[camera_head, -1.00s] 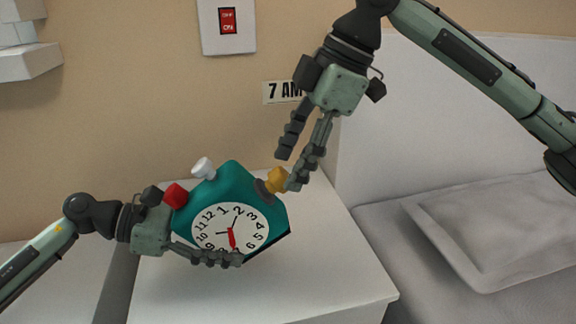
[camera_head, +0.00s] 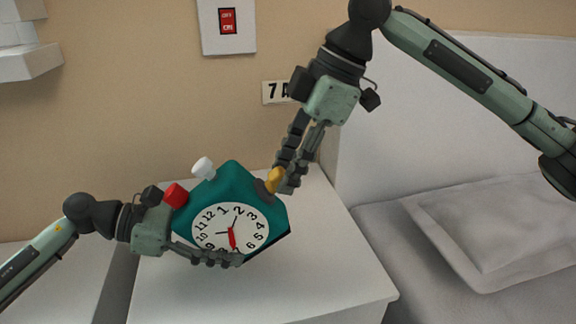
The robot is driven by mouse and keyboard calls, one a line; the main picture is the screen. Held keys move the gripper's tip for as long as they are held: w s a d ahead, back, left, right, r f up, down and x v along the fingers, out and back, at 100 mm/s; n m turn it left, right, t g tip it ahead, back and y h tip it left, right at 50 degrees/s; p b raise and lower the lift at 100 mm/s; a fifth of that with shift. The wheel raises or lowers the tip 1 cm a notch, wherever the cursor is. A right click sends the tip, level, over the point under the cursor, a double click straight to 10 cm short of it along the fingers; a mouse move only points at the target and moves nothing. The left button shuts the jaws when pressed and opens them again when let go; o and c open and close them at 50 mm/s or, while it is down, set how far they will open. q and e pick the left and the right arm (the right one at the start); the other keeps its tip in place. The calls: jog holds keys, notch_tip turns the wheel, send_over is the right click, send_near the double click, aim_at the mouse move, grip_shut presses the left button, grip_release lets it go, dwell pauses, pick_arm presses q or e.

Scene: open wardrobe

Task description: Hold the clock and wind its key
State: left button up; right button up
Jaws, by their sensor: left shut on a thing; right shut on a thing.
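The teal clock (camera_head: 267,209) is tilted and held above the white cabinet, its white numbered dial facing me. Its hands are black and red. A red knob (camera_head: 175,195) and a white knob (camera_head: 203,167) stick out on its left and top. The yellow key (camera_head: 275,179) sits at its upper right on a dark base. My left gripper (camera_head: 208,253) is shut on the clock from the left, one finger across the lower dial. My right gripper (camera_head: 287,184) comes from above and is shut on the yellow key, its fingers partly covering it.
The white cabinet top (camera_head: 340,270) below the clock is bare. A bed with a grey pillow (camera_head: 500,230) is at the right.

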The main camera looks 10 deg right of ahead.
jog(key=m+g, duration=0.1)
jog(key=m, duration=0.1)
jog(key=shift+w+m+g, duration=0.15)
jog(key=shift+m+g, duration=0.15)
jog(key=o, duration=1.2)
jog(key=shift+c, duration=0.2)
jog(key=v, duration=1.2)
jog(key=shift+d, duration=0.15)
